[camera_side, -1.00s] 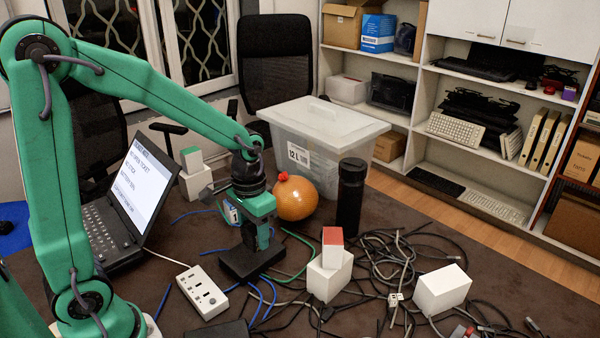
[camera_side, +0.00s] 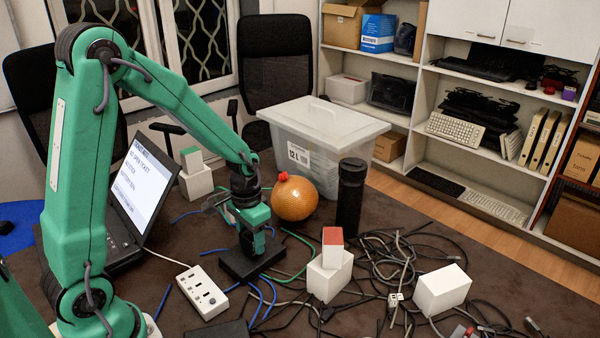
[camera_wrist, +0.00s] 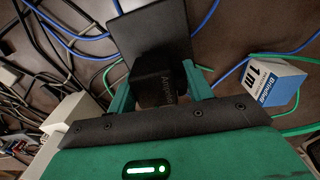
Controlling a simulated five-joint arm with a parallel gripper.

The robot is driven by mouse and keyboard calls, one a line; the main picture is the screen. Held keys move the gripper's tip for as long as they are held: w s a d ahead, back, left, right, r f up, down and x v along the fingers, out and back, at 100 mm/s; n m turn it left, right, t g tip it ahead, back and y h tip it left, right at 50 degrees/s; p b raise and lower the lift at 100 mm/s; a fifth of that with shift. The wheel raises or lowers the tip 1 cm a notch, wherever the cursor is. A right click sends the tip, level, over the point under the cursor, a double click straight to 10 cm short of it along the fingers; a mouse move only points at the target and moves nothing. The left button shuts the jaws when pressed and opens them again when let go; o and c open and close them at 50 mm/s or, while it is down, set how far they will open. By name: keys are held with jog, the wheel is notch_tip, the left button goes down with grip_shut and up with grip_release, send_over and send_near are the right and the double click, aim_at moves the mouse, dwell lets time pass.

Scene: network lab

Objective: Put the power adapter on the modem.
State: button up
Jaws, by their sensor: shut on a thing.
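The modem (camera_side: 245,266) is a flat black box on the brown table under my gripper (camera_side: 254,246) in the side view. In the wrist view its dark top (camera_wrist: 155,28) shows beyond the fingers. The power adapter (camera_wrist: 158,80) is a small black block held between the two green fingers of my gripper (camera_wrist: 161,88). It is over the near part of the modem. I cannot tell whether it touches the modem.
A blue-and-white box (camera_wrist: 272,82) stands right of the gripper in the wrist view. An orange ball (camera_side: 295,199) and black cylinder (camera_side: 350,198) stand behind. A white power strip (camera_side: 202,292), white boxes (camera_side: 329,276) and tangled cables surround the modem.

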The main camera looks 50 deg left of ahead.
aim_at(250, 232)
jog(key=shift+f, duration=0.4)
jog(key=shift+f, duration=0.1)
jog(key=o, duration=1.1)
jog(key=shift+c, duration=0.2)
notch_tip(250, 232, up, 12)
jog(key=shift+r, duration=0.1)
dwell(0.4)
